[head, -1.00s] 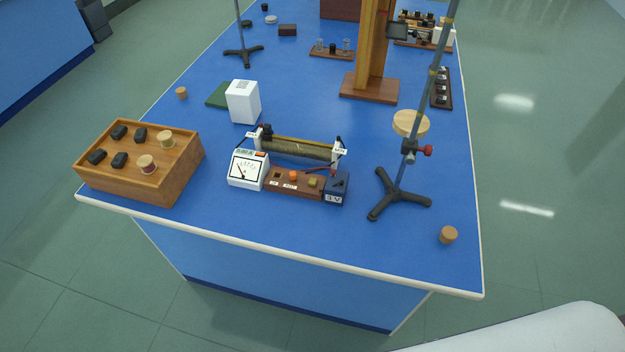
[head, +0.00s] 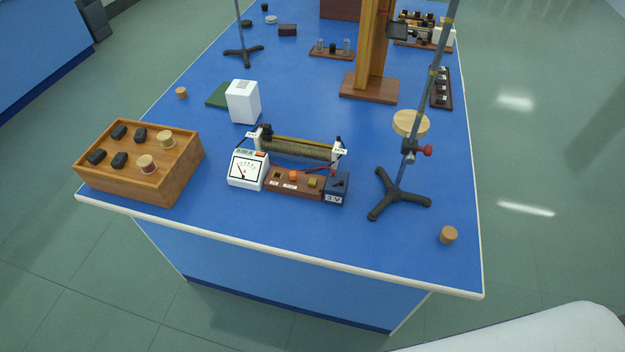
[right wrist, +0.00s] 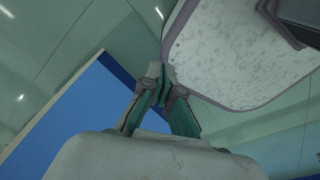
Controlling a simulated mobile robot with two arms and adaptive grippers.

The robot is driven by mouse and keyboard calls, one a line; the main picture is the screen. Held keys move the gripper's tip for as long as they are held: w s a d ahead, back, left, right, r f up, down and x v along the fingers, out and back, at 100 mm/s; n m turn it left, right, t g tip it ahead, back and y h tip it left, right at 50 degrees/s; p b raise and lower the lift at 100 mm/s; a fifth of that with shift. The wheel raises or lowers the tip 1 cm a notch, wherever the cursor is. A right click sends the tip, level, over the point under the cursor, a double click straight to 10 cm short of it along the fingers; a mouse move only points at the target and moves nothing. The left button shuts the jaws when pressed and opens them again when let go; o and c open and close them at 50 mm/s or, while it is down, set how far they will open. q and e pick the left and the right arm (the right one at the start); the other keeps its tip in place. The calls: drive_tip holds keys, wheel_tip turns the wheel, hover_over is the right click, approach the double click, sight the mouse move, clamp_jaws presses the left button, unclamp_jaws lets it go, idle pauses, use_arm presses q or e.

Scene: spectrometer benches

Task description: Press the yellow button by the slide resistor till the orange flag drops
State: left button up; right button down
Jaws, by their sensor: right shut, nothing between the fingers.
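The slide resistor (head: 298,150) lies on the blue bench, behind a brown wooden base (head: 280,185). A dull yellow button (head: 313,182) sits on this base, with an orange round piece (head: 293,176) to its left. A small orange-red patch (head: 261,154) shows on top of the white meter (head: 248,172); I cannot tell which orange part is the flag. A dark blue 3 V box (head: 336,188) stands at the right end. My right gripper (right wrist: 160,78) is shut and empty in the right wrist view, away from the button. My left gripper is not in view.
A wooden tray (head: 178,180) with black blocks and spools stands at the left. A clamp stand (head: 398,195) with a tall rod is right of the resistor. A cork (head: 448,235) lies near the right edge. The bench front before the base is clear.

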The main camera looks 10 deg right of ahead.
drive_tip(key=shift+w+d, duration=0.1)
drive_tip(key=w+a+r+t, duration=0.1)
drive_tip(key=w+a+r, duration=0.2)
drive_tip(key=w+r, duration=1.05)
drive_tip(key=w+a+r+t, duration=0.1)
drive_tip(key=w+r, duration=0.3)
drive_tip(key=r, duration=0.3)
drive_tip(key=w+a+r+y+b, duration=0.1)
drive_tip(key=w+a+r, duration=0.15)
drive_tip(key=r, duration=0.35)
drive_tip(key=w+r+t, duration=0.1)
drive_tip(key=w+r, duration=0.3)
drive_tip(key=r, duration=0.3)
drive_tip(key=w+a+r+n+t+y, duration=0.1)
drive_tip(key=w+a+r+y, duration=0.4)
drive_tip(key=w+a+r, duration=0.6)
drive_tip(key=w+d+r+m+t, duration=0.1)
drive_tip(key=w+d+r+m, duration=0.1)
drive_tip(key=w, duration=0.8)
drive_tip(key=w+d+r+m+t, duration=0.1)
drive_tip(key=w+d+r+m, duration=0.1)
drive_tip(key=w, duration=0.8)
drive_tip(key=shift+w+d+r, duration=0.4)
drive_tip(key=shift+d+r, duration=0.2)
drive_tip(key=shift+r, duration=0.1)
